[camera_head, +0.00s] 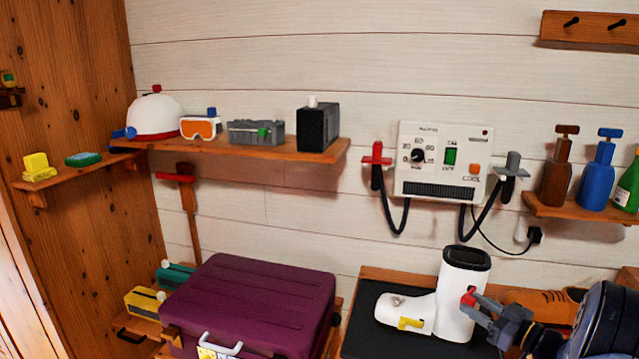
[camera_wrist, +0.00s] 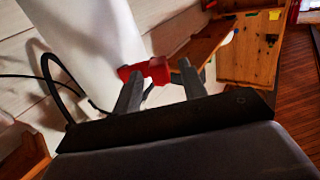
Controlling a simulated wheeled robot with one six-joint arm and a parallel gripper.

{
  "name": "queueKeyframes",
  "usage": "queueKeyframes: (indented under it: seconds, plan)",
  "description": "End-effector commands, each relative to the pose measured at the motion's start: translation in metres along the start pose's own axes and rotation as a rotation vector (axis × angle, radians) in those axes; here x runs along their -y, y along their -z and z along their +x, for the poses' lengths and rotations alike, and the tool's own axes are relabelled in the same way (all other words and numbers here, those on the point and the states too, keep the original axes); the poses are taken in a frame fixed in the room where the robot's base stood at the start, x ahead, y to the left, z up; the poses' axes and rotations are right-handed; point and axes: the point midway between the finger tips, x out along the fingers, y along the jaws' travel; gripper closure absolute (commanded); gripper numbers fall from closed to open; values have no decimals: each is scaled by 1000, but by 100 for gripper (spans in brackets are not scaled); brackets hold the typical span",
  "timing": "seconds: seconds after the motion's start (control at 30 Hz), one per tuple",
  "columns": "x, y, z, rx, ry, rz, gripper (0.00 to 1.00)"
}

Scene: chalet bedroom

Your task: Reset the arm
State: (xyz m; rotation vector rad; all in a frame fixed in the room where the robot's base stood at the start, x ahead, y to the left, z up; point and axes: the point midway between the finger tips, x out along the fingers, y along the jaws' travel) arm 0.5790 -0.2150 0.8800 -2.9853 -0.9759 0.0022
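My gripper (camera_head: 480,312) is at the lower right in the head view, at the right side of a white ski boot (camera_head: 462,290). The boot stands upright on a black mat (camera_head: 362,322) and has a red buckle (camera_head: 468,297) and a yellow one. In the wrist view my gripper (camera_wrist: 160,72) has its two fingers apart, with a gap between them. The red buckle (camera_wrist: 150,70) lies at the fingertips, overlapping the left finger and a little clear of the right. The boot's white shaft (camera_wrist: 90,40) rises just beyond. Contact with the buckle is hard to tell.
A purple case (camera_head: 265,290) stands left of the mat. A wall dryer unit (camera_head: 443,165) with hoses hangs above the boot. Shelves hold a helmet (camera_head: 154,115), goggles (camera_head: 200,128) and bottles (camera_head: 597,170).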

Motion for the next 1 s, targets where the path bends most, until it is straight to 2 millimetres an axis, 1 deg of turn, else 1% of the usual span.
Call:
queueKeyframes:
  seconds: [0.2,0.4,0.87,1.0]
  plan:
    - [6,-2,6,0,-126,0,60]
    - [7,-1,10,0,-196,-1,60]
    - [7,0,10,0,-216,0,60]
    - [10,-1,11,2,-222,4,60]
